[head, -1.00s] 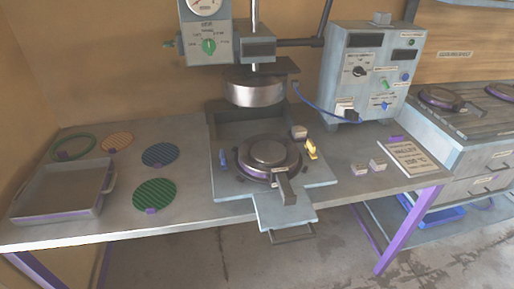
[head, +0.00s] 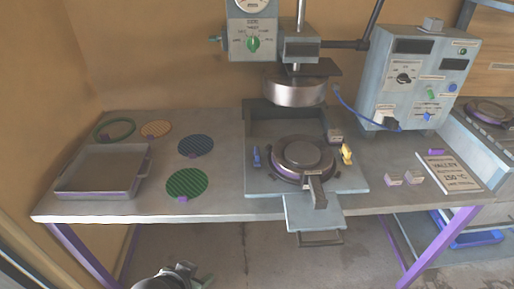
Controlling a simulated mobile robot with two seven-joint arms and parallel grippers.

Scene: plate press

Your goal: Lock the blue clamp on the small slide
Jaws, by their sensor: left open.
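The blue clamp (head: 256,156) is a small upright piece at the left edge of the small slide (head: 315,208), the grey plate under the press. A round dark mould with a purple rim (head: 303,158) sits on the slide, its handle pointing to the front. A yellow clamp (head: 346,154) stands on the slide's right side. My left gripper (head: 190,275) shows at the bottom edge, in front of and below the table, open and well apart from the blue clamp. Its fingertips are partly cut off. My right gripper is not in view.
The press head (head: 295,92) hangs above the mould. A control box (head: 415,80) with a blue cable stands at the right. A grey tray (head: 75,187) and several coloured discs, including a green one (head: 187,184), lie at the left.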

